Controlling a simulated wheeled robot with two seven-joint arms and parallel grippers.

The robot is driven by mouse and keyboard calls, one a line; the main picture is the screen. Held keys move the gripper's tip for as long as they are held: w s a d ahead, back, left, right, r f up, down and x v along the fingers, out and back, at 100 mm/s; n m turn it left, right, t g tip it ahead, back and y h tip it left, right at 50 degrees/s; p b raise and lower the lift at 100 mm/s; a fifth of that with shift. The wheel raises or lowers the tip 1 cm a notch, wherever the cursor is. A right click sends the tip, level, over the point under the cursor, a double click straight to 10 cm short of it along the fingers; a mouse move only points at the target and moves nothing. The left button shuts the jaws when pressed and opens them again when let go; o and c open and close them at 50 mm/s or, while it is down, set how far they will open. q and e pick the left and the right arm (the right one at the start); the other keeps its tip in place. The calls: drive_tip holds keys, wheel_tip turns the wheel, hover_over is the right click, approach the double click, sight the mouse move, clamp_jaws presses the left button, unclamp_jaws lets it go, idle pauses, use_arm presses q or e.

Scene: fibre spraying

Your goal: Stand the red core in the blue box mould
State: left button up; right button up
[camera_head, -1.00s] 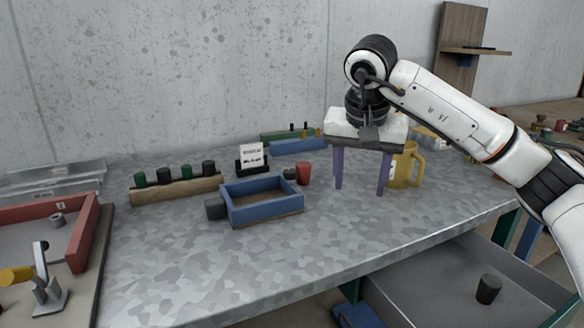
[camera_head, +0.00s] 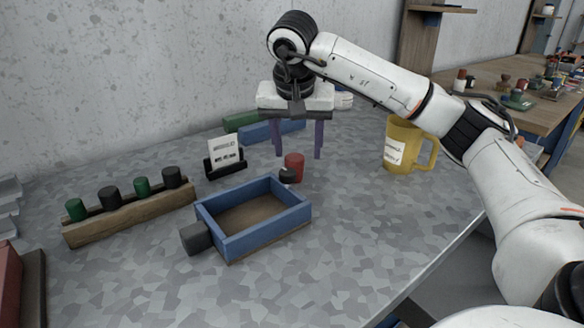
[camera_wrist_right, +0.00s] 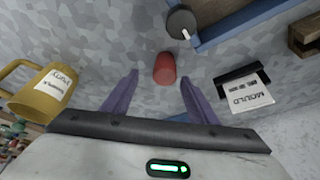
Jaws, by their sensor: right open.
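The red core (camera_head: 294,166) stands on the table just beyond the right back corner of the blue box mould (camera_head: 267,234). It also shows in the right wrist view (camera_wrist_right: 165,68), in front of and between the open fingers. The mould is an open blue frame with a brown floor, and its inside is empty. My right gripper (camera_head: 298,157) points down with purple fingers apart, close behind the core. In the right wrist view the gripper (camera_wrist_right: 158,85) holds nothing. My left gripper is not in view.
A yellow mug (camera_head: 398,148) stands to the right. A card holder (camera_head: 226,167) and a wooden rack (camera_head: 130,221) with dark and green plugs stand left. The table front is clear.

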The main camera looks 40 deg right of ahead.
sight(294, 158)
drive_tip(key=x, duration=0.5)
drive_tip(key=shift+w+a+f+b, duration=0.2)
drive_tip(key=shift+w+f+b, duration=0.1)
drive_tip(key=shift+f+b, duration=0.1)
drive_tip(key=c, duration=1.2)
